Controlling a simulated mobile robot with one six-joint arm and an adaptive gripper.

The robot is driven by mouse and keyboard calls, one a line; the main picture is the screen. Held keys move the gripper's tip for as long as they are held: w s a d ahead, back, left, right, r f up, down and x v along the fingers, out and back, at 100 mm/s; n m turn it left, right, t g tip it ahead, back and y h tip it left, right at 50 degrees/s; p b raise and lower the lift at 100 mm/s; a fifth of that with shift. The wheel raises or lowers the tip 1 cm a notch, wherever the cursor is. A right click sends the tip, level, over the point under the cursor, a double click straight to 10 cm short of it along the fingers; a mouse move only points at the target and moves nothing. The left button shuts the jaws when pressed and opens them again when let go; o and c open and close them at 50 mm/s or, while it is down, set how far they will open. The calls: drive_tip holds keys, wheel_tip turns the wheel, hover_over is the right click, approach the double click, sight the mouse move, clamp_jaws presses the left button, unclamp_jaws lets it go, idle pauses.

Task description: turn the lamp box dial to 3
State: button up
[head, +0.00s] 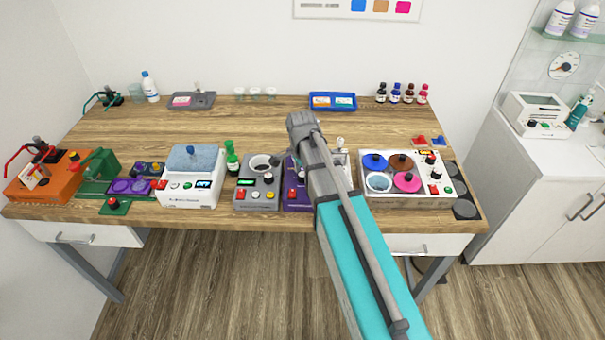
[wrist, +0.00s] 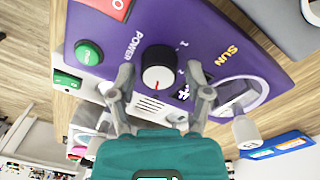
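The lamp box is purple, lettered "SUN" and "POWER". In the wrist view its face (wrist: 210,25) fills the upper middle; in the head view its left part (head: 291,200) shows beside my arm, which hides much of it. Its dial (wrist: 158,66) is a black knob with a pale cap and a small red mark near the cap's lower edge. Small numerals 1 and 2 show to its right; I cannot read a 3. My gripper (wrist: 160,72) is open, one finger on each side of the dial, with gaps visible. In the head view my arm hides the gripper.
On the lamp box are a green button (wrist: 88,52), a red part (wrist: 113,6) and a round ring (wrist: 240,98). A grey device (head: 257,192) stands close left, and a white device with coloured discs (head: 440,201) stands right. The table's back middle is mostly clear.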

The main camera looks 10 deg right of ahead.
sight(302, 176)
drive_tip(key=shift+o, duration=0.2)
drive_tip(key=shift+n, duration=0.4)
drive_tip(key=n, duration=1.2)
drive_tip(key=shift+n, duration=0.4)
drive_tip(key=n, duration=0.6)
drive_tip(key=shift+n+t, duration=0.3)
drive_tip(key=shift+n, duration=0.1)
drive_tip(key=n, duration=0.6)
drive_tip(key=shift+s+n, duration=0.1)
drive_tip(key=shift+n, duration=0.3)
wheel_tip(302, 176, up, 14)
drive_tip(key=p, duration=1.4)
drive_tip(key=s+d+f+m+b, duration=0.1)
drive_tip(key=s+f+m+b, duration=0.2)
drive_tip(key=s+m, duration=0.3)
drive_tip(key=s+d+f+m+b, duration=0.2)
drive_tip(key=s+f+m+b, duration=0.2)
drive_tip(key=s+m, duration=0.3)
drive_tip(key=shift+s+d+f+m+b, duration=0.25)
drive_tip(key=shift+s+f+m+b, duration=0.05)
drive_tip(key=shift+s, duration=0.1)
